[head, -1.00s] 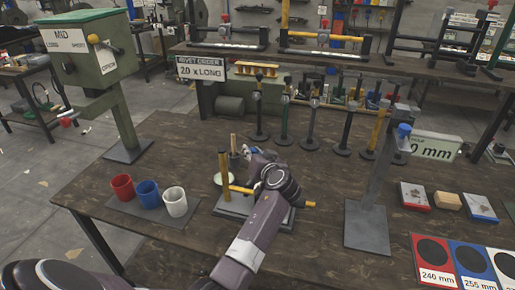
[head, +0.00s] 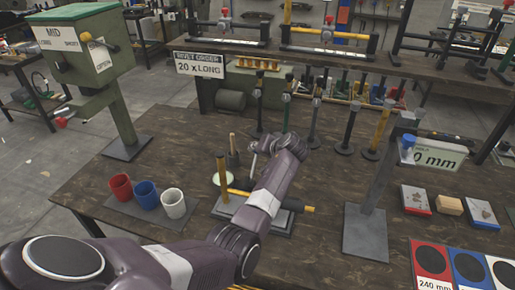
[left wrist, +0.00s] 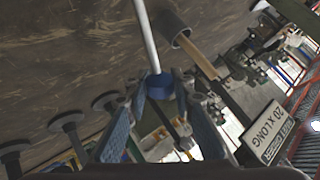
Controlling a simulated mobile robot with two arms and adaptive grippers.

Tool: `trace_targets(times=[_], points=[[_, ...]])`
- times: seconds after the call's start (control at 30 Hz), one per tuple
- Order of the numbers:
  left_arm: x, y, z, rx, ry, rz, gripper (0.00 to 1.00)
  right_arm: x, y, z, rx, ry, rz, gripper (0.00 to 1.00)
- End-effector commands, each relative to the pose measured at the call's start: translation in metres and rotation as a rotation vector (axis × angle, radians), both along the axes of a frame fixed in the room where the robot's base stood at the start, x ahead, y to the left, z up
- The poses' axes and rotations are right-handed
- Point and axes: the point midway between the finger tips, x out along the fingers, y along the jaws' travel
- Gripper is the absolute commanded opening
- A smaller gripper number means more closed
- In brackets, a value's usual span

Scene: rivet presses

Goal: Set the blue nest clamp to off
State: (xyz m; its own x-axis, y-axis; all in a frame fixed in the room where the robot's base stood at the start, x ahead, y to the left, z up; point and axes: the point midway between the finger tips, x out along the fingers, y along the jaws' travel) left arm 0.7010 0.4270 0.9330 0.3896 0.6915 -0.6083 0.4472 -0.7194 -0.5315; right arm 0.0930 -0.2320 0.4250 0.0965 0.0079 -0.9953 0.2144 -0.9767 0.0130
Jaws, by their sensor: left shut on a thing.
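My left gripper (head: 262,148) reaches over the middle of the bench in the head view. In the left wrist view its two blue-padded fingers (left wrist: 158,92) are shut around a blue collar or knob (left wrist: 159,82) on the end of a pale grey rod (left wrist: 147,40). This looks like the blue nest clamp's lever. The rod shows in the head view (head: 252,168) as a thin tilted bar beside the gripper, above a grey fixture plate (head: 228,211). The clamp's base and any off marking are hidden or too small to read. My right gripper is not in view.
Red (head: 121,187), blue (head: 146,195) and white (head: 173,203) cups stand left. A grey press stand (head: 372,195) rises right. Several upright tools line the back.

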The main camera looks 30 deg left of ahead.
Motion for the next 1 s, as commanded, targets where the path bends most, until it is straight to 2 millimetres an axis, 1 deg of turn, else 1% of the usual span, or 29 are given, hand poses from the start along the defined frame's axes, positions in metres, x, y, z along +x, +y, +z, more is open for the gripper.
trace_targets(times=[0.03, 0.1, 0.57, 0.6, 0.73, 1.0], points=[[0.0002, -0.0018, -0.0038, -0.004, 0.0, -0.004, 0.0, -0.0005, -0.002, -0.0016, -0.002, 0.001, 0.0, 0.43], [0.0001, -0.002, -0.0047, -0.004, 0.0, -0.004, 0.0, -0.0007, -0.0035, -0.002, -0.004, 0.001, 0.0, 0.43], [-0.0003, -0.003, -0.0061, -0.006, 0.0, -0.004, 0.0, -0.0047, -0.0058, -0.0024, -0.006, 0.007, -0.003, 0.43], [-0.0002, -0.0031, -0.0061, -0.006, 0.0, -0.004, 0.25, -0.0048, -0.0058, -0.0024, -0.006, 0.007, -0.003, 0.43], [-0.0003, -0.0027, -0.0057, -0.005, 0.0, -0.003, 0.39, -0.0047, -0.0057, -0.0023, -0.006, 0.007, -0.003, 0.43], [-0.0003, -0.0016, -0.004, -0.003, -0.001, -0.001, 0.4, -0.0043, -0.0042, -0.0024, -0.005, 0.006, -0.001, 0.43]])
